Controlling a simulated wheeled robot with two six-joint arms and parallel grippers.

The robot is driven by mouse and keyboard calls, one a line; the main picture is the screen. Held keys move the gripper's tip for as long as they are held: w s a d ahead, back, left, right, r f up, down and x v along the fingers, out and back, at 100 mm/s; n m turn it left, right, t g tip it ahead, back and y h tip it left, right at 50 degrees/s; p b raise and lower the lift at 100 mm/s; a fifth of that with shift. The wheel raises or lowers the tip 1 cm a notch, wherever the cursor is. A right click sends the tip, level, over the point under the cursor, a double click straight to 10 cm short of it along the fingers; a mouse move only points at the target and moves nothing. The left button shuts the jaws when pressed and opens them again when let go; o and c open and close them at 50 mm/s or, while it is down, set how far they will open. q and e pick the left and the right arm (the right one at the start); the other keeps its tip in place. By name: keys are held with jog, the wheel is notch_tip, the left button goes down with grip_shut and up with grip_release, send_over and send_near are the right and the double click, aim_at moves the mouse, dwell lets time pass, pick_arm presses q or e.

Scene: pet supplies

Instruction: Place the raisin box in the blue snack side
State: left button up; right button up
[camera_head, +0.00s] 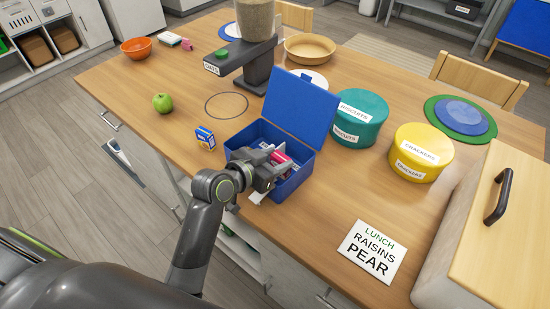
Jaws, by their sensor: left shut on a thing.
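An open blue lunch box (309,176) stands near the table's front edge, its blue lid (300,105) raised at the back. My left gripper (276,163) is over the front part of the lunch box and is shut on a small red box (281,157), which looks like the raisin box; its label is not readable. The red box is at or inside the lunch box opening; I cannot tell whether it touches the bottom. My gripper hides much of the interior, so the compartments are unclear. My right gripper is not in view.
A small blue and yellow box (205,138) and a green apple (162,103) lie to the left. A teal biscuit tin (372,113) and yellow crackers tin (420,152) stand to the right. A lunch card (373,250) lies in front, beside a wooden-lidded bin (510,220). An oats dispenser (240,62) stands behind.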

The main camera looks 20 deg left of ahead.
pick_arm(q)
jog(key=shift+f+b, duration=0.35)
jog(key=shift+f, duration=0.25)
jog(key=o, duration=1)
jog(key=shift+r, duration=0.1)
jog(key=shift+r, duration=0.2)
jog(key=shift+r+p, duration=0.5)
jog(key=shift+r, duration=0.05)
jog(key=v, duration=0.6)
jog(key=b+v, duration=0.1)
jog(key=v, duration=0.4)
jog(key=shift+s+a, duration=0.15)
jog(key=shift+s, duration=0.3)
